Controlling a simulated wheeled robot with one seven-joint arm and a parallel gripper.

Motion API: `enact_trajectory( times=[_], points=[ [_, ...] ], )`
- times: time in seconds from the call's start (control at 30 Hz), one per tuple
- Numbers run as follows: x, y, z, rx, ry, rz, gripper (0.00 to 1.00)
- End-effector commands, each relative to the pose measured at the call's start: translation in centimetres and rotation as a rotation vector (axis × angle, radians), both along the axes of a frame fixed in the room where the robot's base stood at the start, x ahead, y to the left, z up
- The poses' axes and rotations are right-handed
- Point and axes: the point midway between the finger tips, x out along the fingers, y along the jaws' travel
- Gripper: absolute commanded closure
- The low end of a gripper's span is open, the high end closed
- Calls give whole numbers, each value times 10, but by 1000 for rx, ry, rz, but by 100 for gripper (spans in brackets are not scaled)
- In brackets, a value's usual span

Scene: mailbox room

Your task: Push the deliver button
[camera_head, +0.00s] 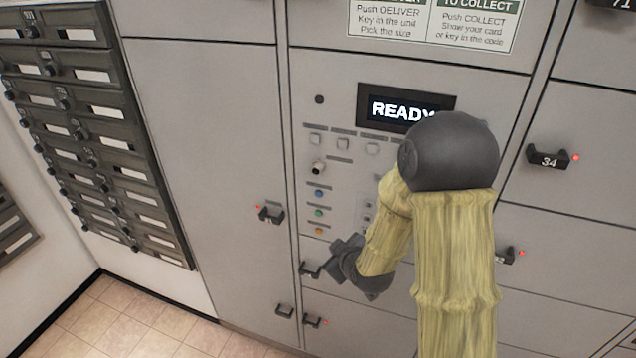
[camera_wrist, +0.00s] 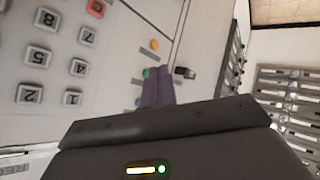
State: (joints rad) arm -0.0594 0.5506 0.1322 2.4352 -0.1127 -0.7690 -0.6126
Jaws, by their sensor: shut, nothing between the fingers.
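The locker wall's control panel (camera_head: 338,95) has a column of three small round buttons at its left: blue (camera_head: 319,194), green (camera_head: 319,213) and orange (camera_head: 319,231). Their labels are too small to read, so I cannot tell which is deliver. My gripper (camera_head: 338,246) is shut and empty, just right of and below the orange button in the head view. In the wrist view, the shut fingers (camera_wrist: 157,76) overlap the button column; the orange button (camera_wrist: 154,44), green button (camera_wrist: 146,72) and blue button (camera_wrist: 139,102) show around the fingertips. I cannot tell whether they touch anything.
The display (camera_head: 398,109) reads READY, partly covered by my arm. A keypad (camera_wrist: 55,72) lies left of the fingers in the wrist view. Locker handles (camera_head: 270,212) stick out near the panel. Mailboxes (camera_head: 105,140) stand at the left, with tiled floor (camera_head: 125,320) below.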

Motion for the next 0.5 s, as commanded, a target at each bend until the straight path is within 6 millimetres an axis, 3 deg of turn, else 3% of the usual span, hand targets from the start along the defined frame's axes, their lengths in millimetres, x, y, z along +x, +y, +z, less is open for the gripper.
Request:
enact_trajectory(
  times=[0.23, 0.5],
  points=[
    [25, 52, 29, -32, -328, 181, 100],
    [26, 79, 49, -56, -598, 233, 100]
  ],
)
